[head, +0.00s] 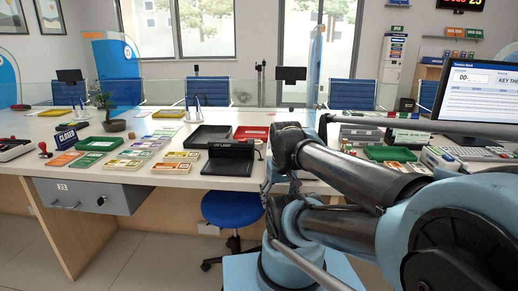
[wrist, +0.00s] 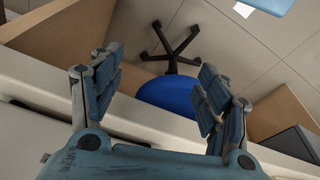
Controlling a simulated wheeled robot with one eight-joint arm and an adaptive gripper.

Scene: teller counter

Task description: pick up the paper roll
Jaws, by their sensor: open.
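I cannot make out a paper roll in either view. My gripper (wrist: 155,85) is open and empty in the wrist view. Its two dark, blue-grey fingers stand wide apart, with the blue stool, floor and counter edge seen beyond them. In the head view my arm reaches in from the right and hides part of the counter (head: 188,186); the fingers are not clear there.
A blue stool (head: 233,208) stands under the counter and also shows in the wrist view (wrist: 168,93).

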